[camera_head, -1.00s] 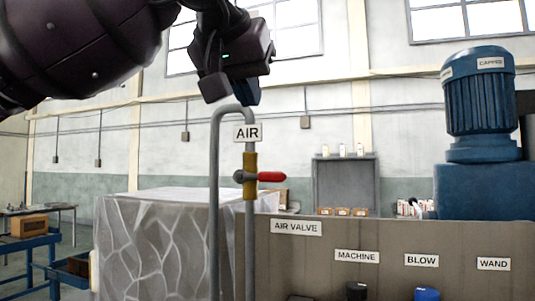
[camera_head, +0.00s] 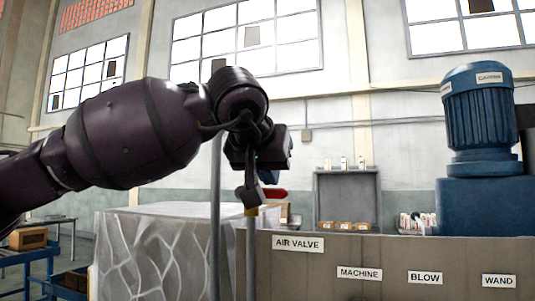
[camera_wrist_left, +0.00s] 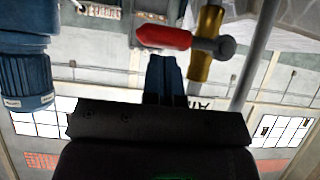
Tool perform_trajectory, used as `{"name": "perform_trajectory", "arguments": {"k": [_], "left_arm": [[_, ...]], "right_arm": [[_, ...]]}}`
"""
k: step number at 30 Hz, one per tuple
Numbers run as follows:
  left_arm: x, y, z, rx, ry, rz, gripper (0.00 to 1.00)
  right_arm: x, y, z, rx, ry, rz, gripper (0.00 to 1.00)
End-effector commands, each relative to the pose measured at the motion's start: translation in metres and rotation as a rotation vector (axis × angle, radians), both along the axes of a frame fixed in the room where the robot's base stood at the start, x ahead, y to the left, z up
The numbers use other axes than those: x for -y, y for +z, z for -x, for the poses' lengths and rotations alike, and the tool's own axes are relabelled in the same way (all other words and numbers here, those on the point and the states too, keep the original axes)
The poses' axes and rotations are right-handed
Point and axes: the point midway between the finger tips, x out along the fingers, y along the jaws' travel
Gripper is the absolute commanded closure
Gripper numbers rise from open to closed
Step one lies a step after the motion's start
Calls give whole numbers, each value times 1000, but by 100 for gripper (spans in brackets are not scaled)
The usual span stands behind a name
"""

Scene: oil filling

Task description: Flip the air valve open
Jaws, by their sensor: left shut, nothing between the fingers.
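The air valve has a red handle (camera_head: 275,193) that lies level and points right of its upright grey pipe in the head view. Its yellow body (camera_head: 251,212) is mostly hidden behind my left arm. In the left wrist view, which is upside down, the red handle (camera_wrist_left: 163,37) and yellow body (camera_wrist_left: 206,42) show clearly. My left gripper (camera_head: 268,177) is at the handle, just above it in the head view. In the left wrist view its blue fingers (camera_wrist_left: 164,75) are shut and empty, their tips close to the handle. I cannot tell whether they touch. My right gripper is out of view.
The grey pipe (camera_head: 215,240) stands left of the valve. A brown panel (camera_head: 380,255) with labels, including AIR VALVE (camera_head: 297,243), lies below. A blue motor (camera_head: 479,110) stands at the right. A grey covered block (camera_head: 150,250) is at the left.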

Motion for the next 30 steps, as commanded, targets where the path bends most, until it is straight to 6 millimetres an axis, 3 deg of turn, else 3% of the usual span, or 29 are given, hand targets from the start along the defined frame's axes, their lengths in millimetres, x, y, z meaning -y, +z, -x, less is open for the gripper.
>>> {"name": "perform_trajectory", "arguments": {"k": [13,30], "left_arm": [[1,-6,-1,1,-1,0,100],[3,-11,0,25,-1,-78,100]], "right_arm": [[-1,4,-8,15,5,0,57],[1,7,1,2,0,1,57]]}}
